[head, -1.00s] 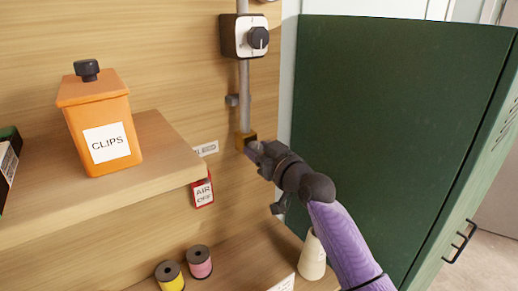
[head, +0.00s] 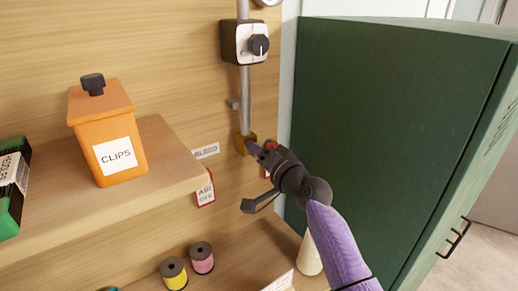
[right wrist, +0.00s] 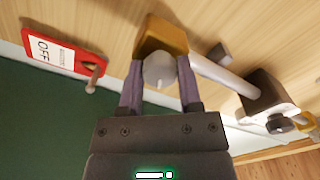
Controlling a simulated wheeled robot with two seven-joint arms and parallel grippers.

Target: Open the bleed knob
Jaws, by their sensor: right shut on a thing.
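The bleed knob (right wrist: 159,70) is a small round grey knob on a brass block (right wrist: 163,36) at the lower end of a grey pipe. The block also shows in the head view (head: 244,144), beside a small label that seems to read BLEED (head: 206,151). My right gripper (right wrist: 159,82) is shut on the knob, one purple finger on each side. In the head view the right gripper (head: 256,150) hides the knob, so I cannot tell how far it is turned. My left gripper is not in view.
A black dial (head: 259,45) sits on a box higher on the pipe. A red-edged AIR OFF tag (head: 205,190) hangs to the left; another red OFF tag (right wrist: 58,53) shows in the right wrist view. A green cabinet (head: 390,120) stands close right. An orange CLIPS box (head: 118,125) is on the shelf.

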